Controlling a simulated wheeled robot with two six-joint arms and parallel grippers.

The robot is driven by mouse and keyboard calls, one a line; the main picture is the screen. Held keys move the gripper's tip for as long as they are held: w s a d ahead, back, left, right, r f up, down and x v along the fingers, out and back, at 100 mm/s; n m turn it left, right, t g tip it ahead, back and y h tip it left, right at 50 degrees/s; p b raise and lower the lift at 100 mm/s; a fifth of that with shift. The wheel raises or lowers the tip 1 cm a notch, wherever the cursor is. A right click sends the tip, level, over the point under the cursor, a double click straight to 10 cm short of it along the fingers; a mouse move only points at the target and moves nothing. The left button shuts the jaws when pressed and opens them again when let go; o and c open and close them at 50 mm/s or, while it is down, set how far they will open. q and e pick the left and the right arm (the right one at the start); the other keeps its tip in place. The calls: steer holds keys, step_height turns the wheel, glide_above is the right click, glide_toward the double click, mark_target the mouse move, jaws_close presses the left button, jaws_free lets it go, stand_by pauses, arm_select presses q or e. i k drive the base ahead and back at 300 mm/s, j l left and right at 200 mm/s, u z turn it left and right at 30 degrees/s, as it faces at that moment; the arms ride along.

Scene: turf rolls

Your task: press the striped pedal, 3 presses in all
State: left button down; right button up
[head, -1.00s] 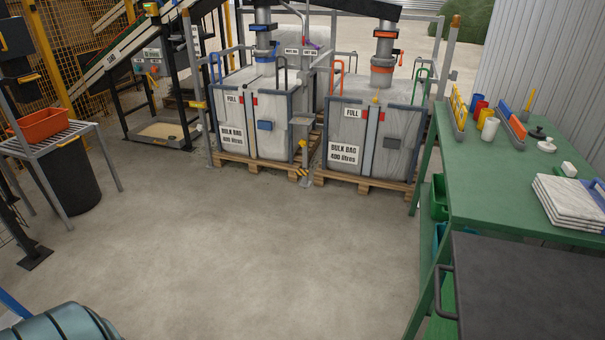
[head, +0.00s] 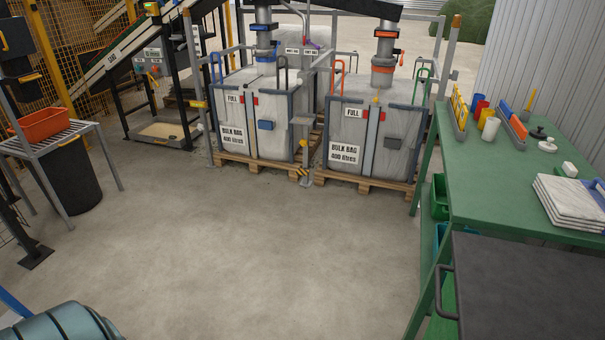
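A small yellow-and-black striped pedal (head: 304,172) sits low at the foot of a grey post, between two bulk bags. It is far off and small, so I cannot tell whether it is up or pressed down. Nothing is seen touching it. The left bulk bag (head: 235,157) and the right bulk bag (head: 346,174) stand on wooden pallets, both labelled FULL. Neither of my grippers is in the head view.
Open concrete floor (head: 230,250) lies before the pallets. A green bench (head: 480,180) stands at right, with a dark-topped surface (head: 535,290) nearer. An orange tray (head: 42,125) and a black bin (head: 70,185) are at left. A teal ribbed shape fills the bottom left corner.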

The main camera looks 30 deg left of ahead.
mark_target(304, 172)
steer(key=i+j+u, duration=0.35)
steer(key=j, duration=0.2)
steer(key=i+j+u, duration=0.3)
steer(key=i+j, duration=0.15)
steer(key=i+j+u, duration=0.35)
steer(key=i, duration=0.15)
steer(key=i+j+u, duration=0.15)
steer(key=i+u, duration=0.2)
steer(key=i, duration=0.15)
steer(key=i+u, duration=0.35)
steer(key=i, duration=0.15)
steer(key=i+j+z, duration=0.1)
steer(key=i+z, duration=0.25)
steer(key=i, duration=0.15)
steer(key=i+j+z, duration=0.3)
steer(key=i, duration=0.2)
steer(key=i+j+z, duration=0.35)
steer(key=i, duration=0.15)
steer(key=i+j+z, duration=0.5)
steer(key=z, duration=0.15)
steer(key=i+j+z, duration=0.15)
steer(key=j+z, duration=0.15)
steer(key=j, duration=0.15)
steer(key=i+j+z, duration=0.15)
steer(key=j+z, duration=0.2)
